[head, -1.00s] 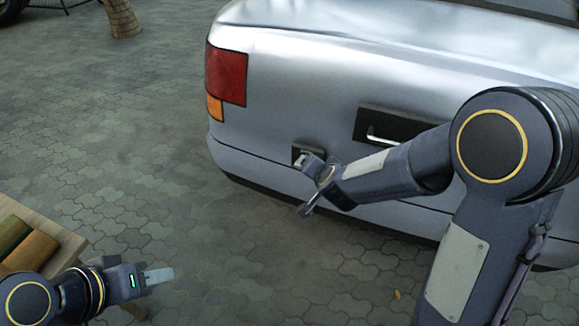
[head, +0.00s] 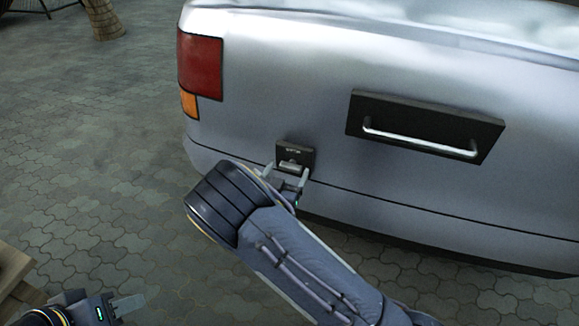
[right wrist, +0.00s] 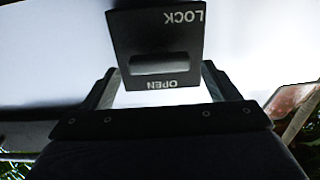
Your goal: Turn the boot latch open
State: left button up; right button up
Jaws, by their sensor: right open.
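In the right wrist view the latch plate (right wrist: 155,30) shows upside-down LOCK and OPEN lettering, with a horizontal bar between the words. My right gripper (head: 286,172) is open just in front of the latch. In the right wrist view its fingers stand apart at either side of the plate's OPEN end; I cannot tell whether they touch it. My left gripper (head: 127,304) is low at the left, away from the car; its jaws are unclear.
A chrome-barred handle in a dark recess (head: 482,132) is on the boot to the right of the latch. The red tail light (head: 200,66) is at the car's left corner. A wooden surface edge (head: 14,270) is at far left.

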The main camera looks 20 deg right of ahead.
aim_at(292, 171)
jog(key=shift+x, duration=1.45)
jog(key=c, duration=1)
jog(key=shift+d+f+m+b, duration=0.1)
jog(key=shift+f+m+b, duration=0.15)
jog(key=shift+m+b, duration=0.95)
jog(key=m+b, duration=0.3)
jog(key=b, duration=0.1)
jog(key=m+b, duration=0.4)
jog(key=b, duration=0.1)
jog(key=m+b, duration=0.4)
jog(key=b, duration=0.1)
jog(key=shift+s+d+f, duration=0.25)
jog(key=shift+f, duration=0.05)
jog(key=shift+m+b, duration=0.95)
jog(key=shift+m, duration=1.25)
jog(key=o, duration=1)
jog(key=shift+r, duration=0.1)
